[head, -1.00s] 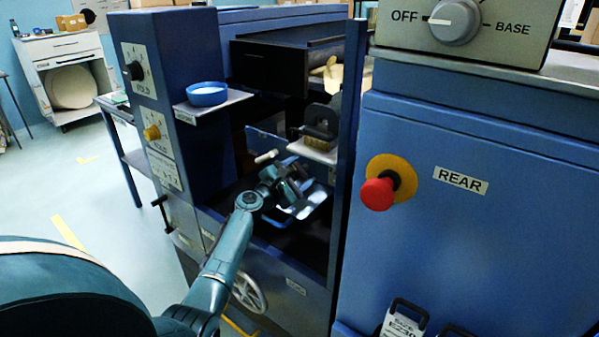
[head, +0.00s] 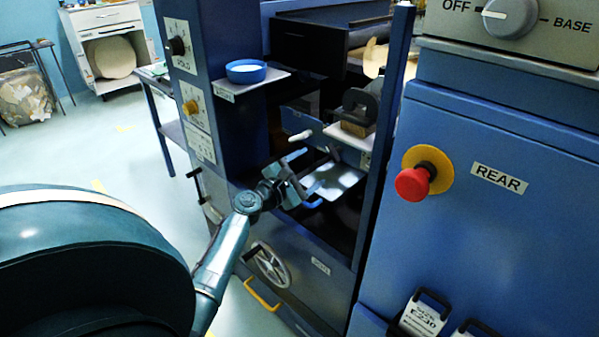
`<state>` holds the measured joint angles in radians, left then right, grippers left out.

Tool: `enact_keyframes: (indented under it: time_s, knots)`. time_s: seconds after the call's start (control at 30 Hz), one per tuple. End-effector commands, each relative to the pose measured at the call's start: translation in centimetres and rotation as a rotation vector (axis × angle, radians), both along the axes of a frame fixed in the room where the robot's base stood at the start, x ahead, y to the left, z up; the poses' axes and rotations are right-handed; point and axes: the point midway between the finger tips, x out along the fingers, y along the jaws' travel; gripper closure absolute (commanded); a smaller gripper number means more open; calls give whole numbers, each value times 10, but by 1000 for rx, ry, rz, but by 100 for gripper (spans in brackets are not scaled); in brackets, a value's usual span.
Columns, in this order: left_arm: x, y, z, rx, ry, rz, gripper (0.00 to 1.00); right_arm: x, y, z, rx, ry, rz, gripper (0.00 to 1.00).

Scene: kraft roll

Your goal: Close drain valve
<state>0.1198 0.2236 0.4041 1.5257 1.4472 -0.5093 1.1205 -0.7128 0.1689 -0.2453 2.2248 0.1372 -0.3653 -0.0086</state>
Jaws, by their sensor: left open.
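My left gripper (head: 301,174) is in the head view at the front of the dark opening in the blue machine (head: 232,120). Its jaws are open and look empty. A pale tray (head: 338,180) with a blue handle lies just right of the jaws; I cannot tell whether they touch. No part is clearly labelled as the drain valve. A spoked handwheel (head: 272,266) sits on the lower front panel, below the gripper. A black T-shaped handle (head: 195,173) sticks out at the machine's left side. A white-tipped lever (head: 303,136) shows above the gripper. My right gripper is not in view.
A blue bowl (head: 246,71) stands on a small shelf above the gripper. A dark block (head: 357,110) sits on another shelf to the right. A red emergency button (head: 413,184) juts from the right cabinet. A yellow handle (head: 262,298) is low down.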

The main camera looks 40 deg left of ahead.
Motion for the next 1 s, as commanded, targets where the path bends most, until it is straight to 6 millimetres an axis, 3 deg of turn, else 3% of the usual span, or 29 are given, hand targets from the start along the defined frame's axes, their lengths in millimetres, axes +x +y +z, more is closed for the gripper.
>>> enact_keyframes:
  time_s: [0.1, 0.3, 0.87, 1.0]
  knots:
    - [-19, 1, -1, -1, 1, 1, 27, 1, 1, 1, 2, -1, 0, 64]
    - [-31, 2, 0, -2, -1, 1, 27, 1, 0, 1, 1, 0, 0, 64]
    - [-32, 2, 1, -2, -1, 0, 27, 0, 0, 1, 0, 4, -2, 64]
    - [-31, 2, 21, -1, -1, 0, 27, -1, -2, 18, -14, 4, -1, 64]
